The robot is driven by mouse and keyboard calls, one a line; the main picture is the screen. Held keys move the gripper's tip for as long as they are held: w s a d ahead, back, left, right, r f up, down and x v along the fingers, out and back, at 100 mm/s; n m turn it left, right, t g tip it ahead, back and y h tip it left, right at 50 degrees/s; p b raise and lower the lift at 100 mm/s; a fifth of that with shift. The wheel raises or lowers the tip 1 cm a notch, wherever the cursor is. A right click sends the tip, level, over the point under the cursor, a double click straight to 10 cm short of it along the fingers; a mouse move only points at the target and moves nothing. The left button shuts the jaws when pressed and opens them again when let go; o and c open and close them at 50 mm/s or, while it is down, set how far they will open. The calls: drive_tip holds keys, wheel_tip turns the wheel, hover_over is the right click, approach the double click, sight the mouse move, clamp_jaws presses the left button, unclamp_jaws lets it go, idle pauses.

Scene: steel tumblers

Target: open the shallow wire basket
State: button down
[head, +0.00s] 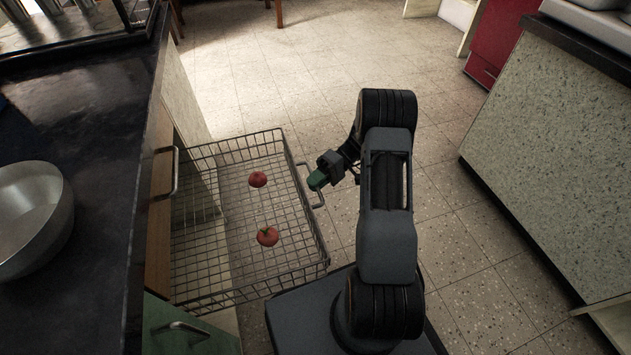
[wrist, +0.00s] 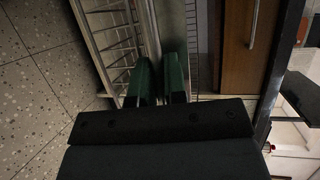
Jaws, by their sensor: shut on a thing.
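The shallow wire basket (head: 222,262) is slid out from the counter front and hangs over the floor. Two red round fruits (head: 267,236) lie apart in it. Its bar handle (head: 320,203) is on the right-hand end. My gripper (head: 318,181) has green fingertips and is shut on this handle, with the arm reaching from the right. In the wrist view the green fingers (wrist: 158,76) are close together beside the basket's wires (wrist: 103,32); the grip on the bar is partly hidden there.
A dark countertop with a steel bowl (head: 32,215) is at the left. A wooden drawer front (head: 160,200) and a green front (head: 185,330) with a handle are near the basket. A speckled counter (head: 565,150) stands at the right. The tiled floor (head: 270,75) beyond is clear.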

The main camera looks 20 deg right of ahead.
drive_tip(key=c, duration=1.2)
unclamp_jaws()
drive_tip(key=p+v, duration=0.4)
drive_tip(key=v, duration=0.2)
drive_tip(key=p+v, duration=0.4)
drive_tip(key=v, duration=0.3)
drive_tip(key=shift+w+d+r+p, duration=0.15)
drive_tip(key=shift+d+r+p, duration=0.1)
drive_tip(key=shift+p, duration=0.15)
drive_tip(key=shift+d, duration=0.1)
drive_tip(key=shift+f, duration=0.15)
